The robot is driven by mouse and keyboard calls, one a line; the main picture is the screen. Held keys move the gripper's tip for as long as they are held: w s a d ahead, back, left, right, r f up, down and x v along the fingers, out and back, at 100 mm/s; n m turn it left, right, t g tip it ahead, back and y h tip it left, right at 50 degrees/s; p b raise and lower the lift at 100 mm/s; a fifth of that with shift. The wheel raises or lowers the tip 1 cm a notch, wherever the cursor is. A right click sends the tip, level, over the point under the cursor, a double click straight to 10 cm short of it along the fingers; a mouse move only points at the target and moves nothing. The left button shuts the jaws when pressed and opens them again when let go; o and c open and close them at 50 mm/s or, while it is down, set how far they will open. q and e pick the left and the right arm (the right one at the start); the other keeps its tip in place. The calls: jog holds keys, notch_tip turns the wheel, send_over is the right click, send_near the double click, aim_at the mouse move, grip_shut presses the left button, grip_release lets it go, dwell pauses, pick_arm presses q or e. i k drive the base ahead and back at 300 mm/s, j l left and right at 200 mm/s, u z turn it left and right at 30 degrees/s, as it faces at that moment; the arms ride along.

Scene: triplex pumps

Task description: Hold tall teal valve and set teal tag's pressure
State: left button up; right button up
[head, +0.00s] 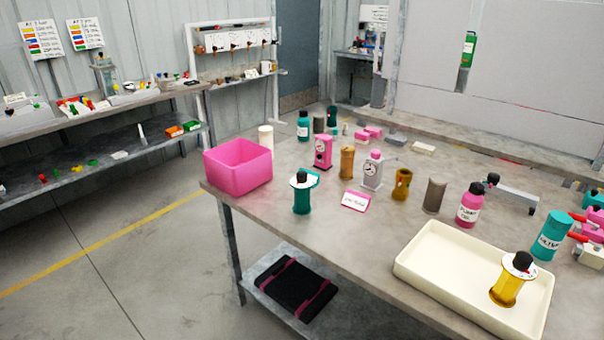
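A teal valve (302,196) with a black knob and a round white-and-teal dial stands upright near the table's left front edge. A yellow valve (506,285) of similar form, with a black knob and white dial, stands in the cream tray (420,272). A small card with a pink border (355,201) lies to the right of the teal valve; its writing is too small to read. I cannot make out a teal tag. Neither of my grippers is in view.
A pink bin (238,168) stands at the table's left corner. A pink gauge device (323,152), a grey one (372,173), a tan cylinder (347,162) and a pink bottle (469,206) stand behind the teal valve and tray. Bare tabletop lies before the valve.

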aim_at(301, 176)
jog(key=i+j+z, duration=0.2)
jog(key=z, duration=0.55)
jog(key=i+j+z, duration=0.15)
jog(key=j, duration=0.15)
jog(key=i+j+z, duration=0.15)
jog(key=j, duration=0.2)
jog(key=j+z, duration=0.2)
jog(key=j, duration=0.15)
